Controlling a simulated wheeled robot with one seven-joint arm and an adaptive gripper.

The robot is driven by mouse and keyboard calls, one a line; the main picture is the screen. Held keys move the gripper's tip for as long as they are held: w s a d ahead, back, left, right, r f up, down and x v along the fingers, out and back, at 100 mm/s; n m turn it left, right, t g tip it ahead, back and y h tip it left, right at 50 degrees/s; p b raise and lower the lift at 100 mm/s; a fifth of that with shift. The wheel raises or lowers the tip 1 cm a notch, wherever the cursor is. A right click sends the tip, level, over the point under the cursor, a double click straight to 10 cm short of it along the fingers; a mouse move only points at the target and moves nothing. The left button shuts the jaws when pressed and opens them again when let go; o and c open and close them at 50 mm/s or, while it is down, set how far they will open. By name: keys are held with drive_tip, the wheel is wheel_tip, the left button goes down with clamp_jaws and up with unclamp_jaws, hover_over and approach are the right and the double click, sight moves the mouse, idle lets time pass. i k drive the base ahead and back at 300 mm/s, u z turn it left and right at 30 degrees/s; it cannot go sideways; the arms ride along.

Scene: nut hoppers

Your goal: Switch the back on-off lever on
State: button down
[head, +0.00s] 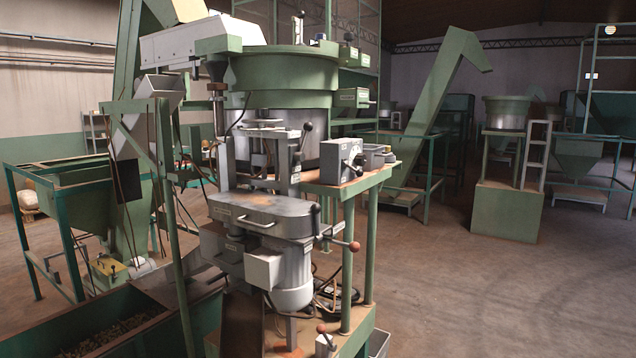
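A green and grey nut machine (268,225) stands left of centre in the head view. Several levers show on it. One with a dark knob (307,127) stands upright beside the drum, and another dark-knobbed lever (316,208) is at the right of the grey housing. A lever with a red knob (354,246) sticks out to the right below it. A small red-knobbed lever (322,328) is low at the front. A thin dark lever (301,14) rises at the top of the drum. I cannot tell which is the back on-off lever. My gripper is not in view.
A grey control box (342,160) sits on a green shelf at the machine's right. A green trough (100,325) fills the lower left, and a green hopper (85,200) stands behind it. Open floor (480,290) lies to the right.

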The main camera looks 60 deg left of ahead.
sight(359, 172)
drive_tip(key=z, duration=0.1)
drive_tip(key=k, duration=0.35)
drive_tip(key=u, duration=2.05)
